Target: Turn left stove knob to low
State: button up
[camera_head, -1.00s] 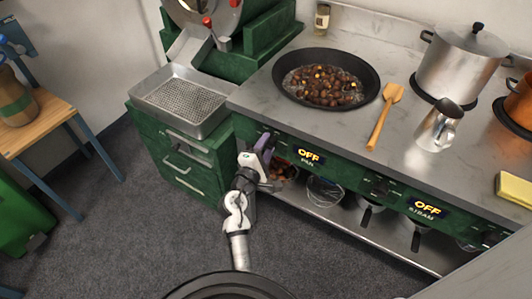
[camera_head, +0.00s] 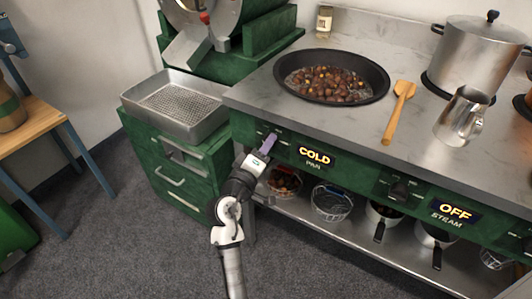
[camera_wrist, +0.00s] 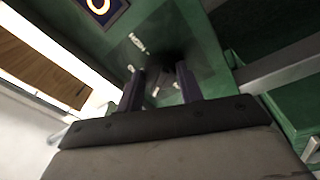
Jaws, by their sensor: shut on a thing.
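My gripper (camera_head: 267,144) reaches up to the green stove front at the left knob, left of the pan display. In the wrist view its two dark purple fingers (camera_wrist: 160,88) stand on either side of the dark left stove knob (camera_wrist: 166,72), which is mostly in shadow. The gripper is shut on that knob. In the head view the knob is hidden behind the gripper. The pan display (camera_head: 314,157) reads "COLD". Part of a display (camera_wrist: 100,6) shows at the top of the wrist view.
A pan of chestnuts (camera_head: 332,101) sits on the stove above. The right knob (camera_head: 400,188) is beside the steam display (camera_head: 455,210), which reads "OFF". A wooden spatula (camera_head: 392,122) and a metal pitcher (camera_head: 462,118) lie and stand on the counter.

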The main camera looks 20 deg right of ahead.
jog(key=shift+r, duration=0.1)
dwell(0.3)
jog(key=o, duration=1)
jog(key=shift+s+a, duration=0.1)
